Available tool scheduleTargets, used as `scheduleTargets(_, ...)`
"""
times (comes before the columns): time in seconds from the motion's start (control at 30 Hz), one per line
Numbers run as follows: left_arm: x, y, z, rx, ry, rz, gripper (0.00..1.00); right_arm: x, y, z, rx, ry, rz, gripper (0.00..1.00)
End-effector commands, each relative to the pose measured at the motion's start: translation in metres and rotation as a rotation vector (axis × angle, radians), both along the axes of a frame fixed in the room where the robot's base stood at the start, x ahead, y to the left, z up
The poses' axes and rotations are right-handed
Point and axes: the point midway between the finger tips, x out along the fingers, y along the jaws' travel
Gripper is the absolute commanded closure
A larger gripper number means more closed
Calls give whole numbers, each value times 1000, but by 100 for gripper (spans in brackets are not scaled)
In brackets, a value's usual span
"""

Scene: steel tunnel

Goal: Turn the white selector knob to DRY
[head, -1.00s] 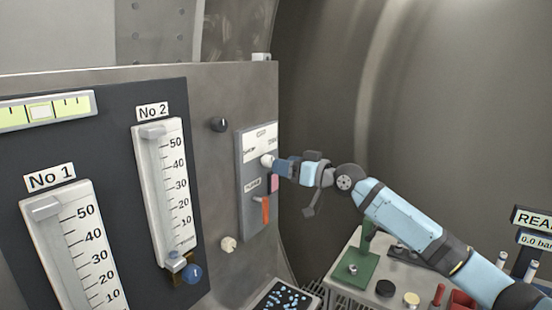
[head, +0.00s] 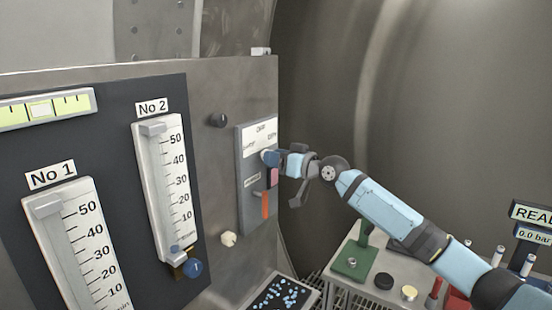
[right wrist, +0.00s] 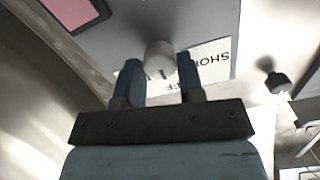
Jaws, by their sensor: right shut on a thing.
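The white selector knob (right wrist: 160,54) shows between the two blue fingers of my right gripper (right wrist: 160,72) in the right wrist view. The gripper is shut on it. In the head view the right gripper (head: 271,158) reaches the grey switch box (head: 245,199) from the right, and its fingers hide most of the knob. The white label plate (head: 260,138) sits above the knob, its lettering too small to read surely. In the right wrist view the label (right wrist: 212,62) is upside down and partly covered. I cannot tell which mark the knob points to. My left gripper is not in view.
A red-orange lever (head: 265,204) and a pink patch (head: 274,176) are just below the gripper. A black knob (head: 219,120) and a cream knob (head: 229,239) flank the box on the left. A side table (head: 378,269) with a green stand (head: 355,262) lies below my arm.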

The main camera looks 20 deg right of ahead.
Motion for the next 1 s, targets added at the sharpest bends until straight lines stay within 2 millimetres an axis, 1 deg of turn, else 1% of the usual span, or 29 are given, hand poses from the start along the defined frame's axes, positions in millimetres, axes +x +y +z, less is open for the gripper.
scheduleTargets(0.17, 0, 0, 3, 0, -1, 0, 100, 0, 0, 0, 29, 24, 0, 88)
scheduleTargets(0.37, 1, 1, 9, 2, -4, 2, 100, 0, 0, 1, 114, 90, 0, 88)
scheduleTargets(1.0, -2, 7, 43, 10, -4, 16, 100, 0, 0, 2, 581, 454, 0, 88)
